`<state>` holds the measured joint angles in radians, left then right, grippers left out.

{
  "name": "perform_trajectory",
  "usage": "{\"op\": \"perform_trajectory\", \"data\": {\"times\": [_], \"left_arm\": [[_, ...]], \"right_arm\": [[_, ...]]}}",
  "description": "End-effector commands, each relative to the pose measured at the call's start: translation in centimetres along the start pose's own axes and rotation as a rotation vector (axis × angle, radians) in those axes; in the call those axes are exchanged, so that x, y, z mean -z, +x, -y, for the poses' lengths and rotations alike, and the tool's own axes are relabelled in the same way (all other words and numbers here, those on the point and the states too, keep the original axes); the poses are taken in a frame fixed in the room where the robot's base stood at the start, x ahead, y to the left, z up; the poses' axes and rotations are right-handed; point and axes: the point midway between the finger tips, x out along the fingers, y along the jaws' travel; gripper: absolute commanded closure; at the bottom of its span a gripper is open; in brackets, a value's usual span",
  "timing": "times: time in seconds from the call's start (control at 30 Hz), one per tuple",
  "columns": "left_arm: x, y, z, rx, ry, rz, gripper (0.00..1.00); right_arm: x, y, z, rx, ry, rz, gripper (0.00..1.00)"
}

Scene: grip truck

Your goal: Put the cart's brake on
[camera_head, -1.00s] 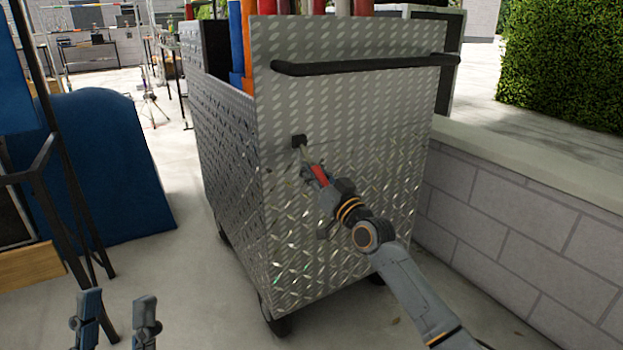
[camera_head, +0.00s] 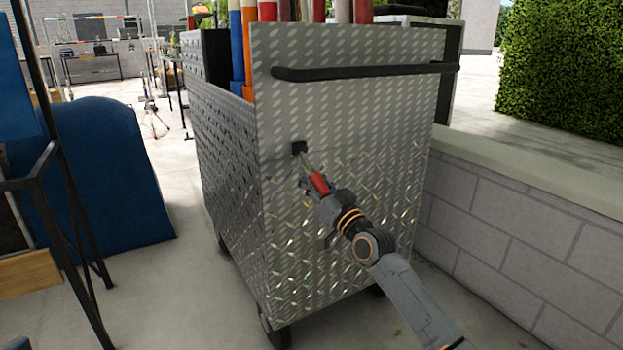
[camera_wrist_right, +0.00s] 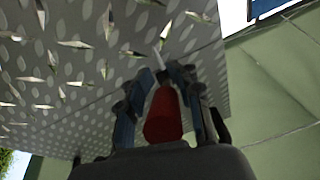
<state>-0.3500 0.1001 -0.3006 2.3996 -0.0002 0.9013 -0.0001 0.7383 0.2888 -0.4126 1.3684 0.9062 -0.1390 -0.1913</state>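The cart (camera_head: 350,130) is a tall box of silver diamond plate with a black push bar (camera_head: 365,71) across its end panel. The brake lever comes out of a small black mount (camera_head: 298,148) on that panel and ends in a red handle (camera_head: 319,184), angled down to the right. My right gripper (camera_head: 316,186) is at this handle. In the right wrist view the red handle (camera_wrist_right: 163,118) lies between the two fingers (camera_wrist_right: 164,78), which look closed on its sides. The thin lever shaft runs on past the fingertips. My left gripper is out of clear view.
A low block wall (camera_head: 520,235) runs close along the cart's right side. A black metal frame (camera_head: 75,220) and a blue rounded panel (camera_head: 105,165) stand on the left. Coloured tubes (camera_head: 250,45) stick up from the cart.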

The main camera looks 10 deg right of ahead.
Motion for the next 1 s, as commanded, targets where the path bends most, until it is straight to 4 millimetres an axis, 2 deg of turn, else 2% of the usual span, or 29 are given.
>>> {"op": "perform_trajectory", "data": {"times": [0.33,0.47,0.57,0.8,1.0], "left_arm": [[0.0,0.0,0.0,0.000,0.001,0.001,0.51],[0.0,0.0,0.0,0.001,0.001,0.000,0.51],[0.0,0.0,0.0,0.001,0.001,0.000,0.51],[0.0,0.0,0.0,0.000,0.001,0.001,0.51],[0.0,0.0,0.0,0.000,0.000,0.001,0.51]], "right_arm": [[0.4,0.1,0.1,0.001,-0.001,-0.007,0.51],[0.3,-0.6,0.1,0.002,0.001,-0.007,0.51],[0.3,-2.0,0.1,0.001,0.000,-0.006,0.51],[0.2,-7.3,0.0,0.000,-0.003,-0.004,0.51],[0.2,-10.6,0.0,-0.001,-0.003,-0.004,0.51]]}}
